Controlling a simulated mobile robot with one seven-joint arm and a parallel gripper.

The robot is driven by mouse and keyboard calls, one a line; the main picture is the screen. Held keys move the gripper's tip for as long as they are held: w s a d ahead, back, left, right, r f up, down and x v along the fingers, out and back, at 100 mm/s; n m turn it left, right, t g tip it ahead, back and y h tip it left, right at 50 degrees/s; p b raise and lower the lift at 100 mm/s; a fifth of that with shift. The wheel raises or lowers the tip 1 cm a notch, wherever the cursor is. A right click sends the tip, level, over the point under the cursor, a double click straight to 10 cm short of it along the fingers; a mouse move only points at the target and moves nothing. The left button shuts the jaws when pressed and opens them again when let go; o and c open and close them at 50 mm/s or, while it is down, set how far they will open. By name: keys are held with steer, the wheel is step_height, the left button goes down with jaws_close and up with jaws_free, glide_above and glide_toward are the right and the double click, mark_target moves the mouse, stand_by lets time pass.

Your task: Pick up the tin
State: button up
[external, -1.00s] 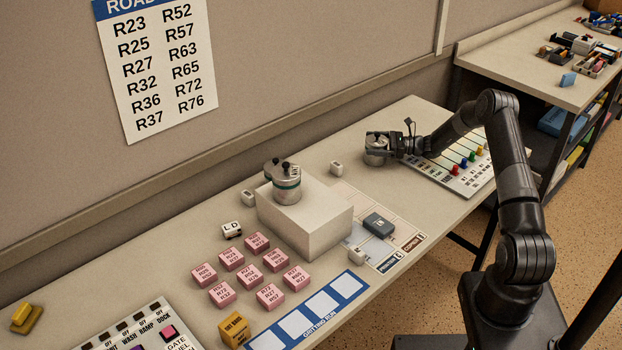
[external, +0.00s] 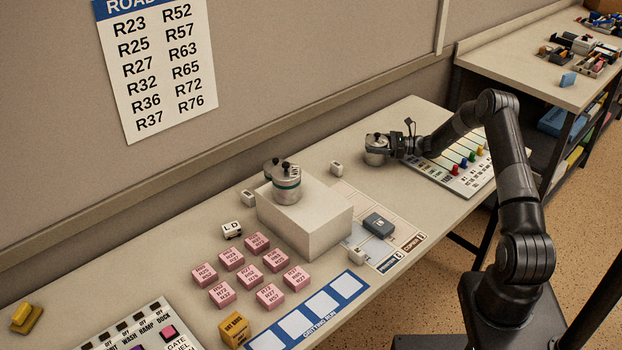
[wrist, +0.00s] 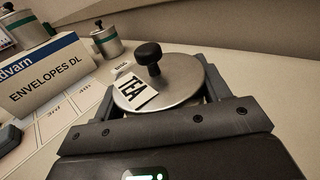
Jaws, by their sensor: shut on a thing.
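A round metal tin (external: 375,157) with a black knob stands on the bench left of the slider board. In the wrist view the tin (wrist: 180,80) has a flat grey lid and a tilted white label reading TEA. My gripper (external: 384,149) is shut on this tin, one finger on each side. In the wrist view my gripper (wrist: 160,88) hides its lower body. It looks upright, at bench height; I cannot tell if its base touches. A second tin with a green band (external: 287,190) stands on the white box; another tin (external: 270,168) shows partly behind it.
The white envelope box (external: 315,232) stands left of my gripper. A slider board (external: 462,170) lies just right of the held tin. A small white block (external: 336,168) and a dark grey block (external: 379,225) are nearby. Pink blocks (external: 250,277) lie at the front left.

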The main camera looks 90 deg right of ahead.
steer(key=shift+r, duration=0.1)
steer(key=shift+r, duration=0.4)
steer(key=r, duration=0.2)
steer(key=s+r, duration=0.1)
steer(key=shift+r, duration=0.4)
steer(key=s+r, duration=0.6)
steer(key=s, duration=0.5)
steer(key=w+a+r+n+y, duration=0.1)
steer(key=w+a+r, duration=0.3)
steer(key=w+a, duration=0.45)
steer(key=w+a+r+n+y, duration=0.15)
steer(key=w+a+r, duration=0.35)
steer(key=a, duration=0.6)
steer(key=w+a+r+y, duration=0.1)
steer(key=w+a+r, duration=0.2)
steer(key=w+a, duration=0.6)
glide_above(316, 198)
step_height(316, 198, down, 7)
steer(key=shift+f, duration=1.75)
